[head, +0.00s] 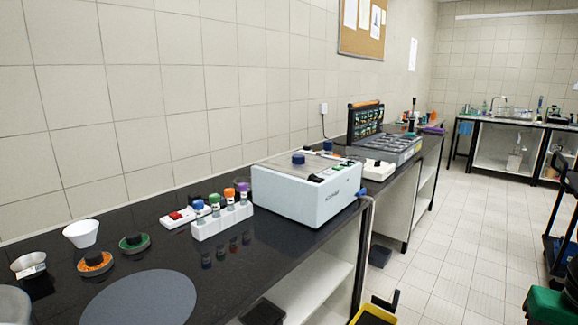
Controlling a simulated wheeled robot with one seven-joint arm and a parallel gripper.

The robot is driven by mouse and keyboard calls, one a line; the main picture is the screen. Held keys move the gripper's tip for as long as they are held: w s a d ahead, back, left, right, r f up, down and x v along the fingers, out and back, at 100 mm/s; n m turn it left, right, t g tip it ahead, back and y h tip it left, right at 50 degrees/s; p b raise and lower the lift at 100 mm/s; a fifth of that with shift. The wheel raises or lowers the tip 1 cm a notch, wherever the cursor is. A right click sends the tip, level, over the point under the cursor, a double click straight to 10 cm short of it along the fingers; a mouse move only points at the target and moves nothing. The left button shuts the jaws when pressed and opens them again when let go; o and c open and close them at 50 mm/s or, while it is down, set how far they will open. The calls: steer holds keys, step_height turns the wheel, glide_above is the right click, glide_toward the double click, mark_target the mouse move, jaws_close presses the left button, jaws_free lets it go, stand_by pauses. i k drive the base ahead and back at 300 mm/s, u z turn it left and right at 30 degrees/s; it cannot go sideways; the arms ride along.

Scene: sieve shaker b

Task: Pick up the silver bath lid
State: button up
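The silver bath lid (318,165) lies flat on top of a pale blue-white water bath (305,198) on the dark bench. A round blue knob (298,159) stands up on the lid. The lid looks closed on the bath, and its far edge is hard to make out. My gripper is not in view.
A white rack (222,221) of colour-capped vials stands left of the bath. Further left are a white funnel (81,234) and a grey round mat (139,299). A grey multi-well unit (385,148) stands behind the bath. The tiled floor (460,220) to the right is largely clear.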

mark_target(297, 164)
steer(key=i, duration=0.9)
steer(key=z, duration=0.05)
